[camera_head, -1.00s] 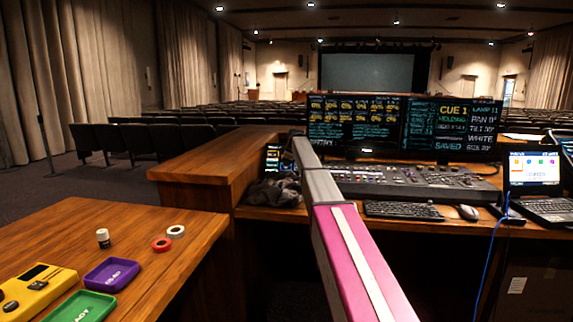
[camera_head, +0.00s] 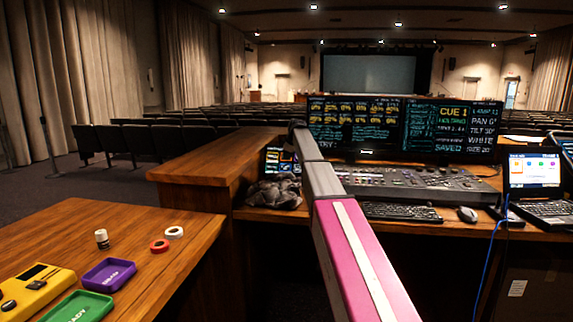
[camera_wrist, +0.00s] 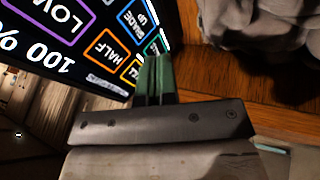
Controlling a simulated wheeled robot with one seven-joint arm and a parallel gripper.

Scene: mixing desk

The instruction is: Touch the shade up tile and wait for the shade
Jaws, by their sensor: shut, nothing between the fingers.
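A dark touch panel (camera_wrist: 50,62) with bright outlined tiles fills the upper left of the wrist view. Its blue-outlined tile (camera_wrist: 134,22) reads SHADE UP, with the lettering turned over. An orange HALF tile (camera_wrist: 104,50) is beside it, and a partly hidden green-edged tile (camera_wrist: 154,43) is near my fingertips. My gripper (camera_wrist: 154,58) is shut and empty, its green fingers close together at the panel's edge, just below and right of the blue tile. I cannot tell whether the tips touch the panel. In the head view the panel (camera_head: 280,160) stands left of my arm.
A crumpled grey cloth (camera_head: 274,193) lies by the panel; it also shows in the wrist view (camera_wrist: 255,22). The mixing console (camera_head: 420,183), monitors (camera_head: 355,125), keyboard (camera_head: 400,211) and mouse (camera_head: 467,213) are to the right. A wooden ledge (camera_head: 220,165) rises left.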

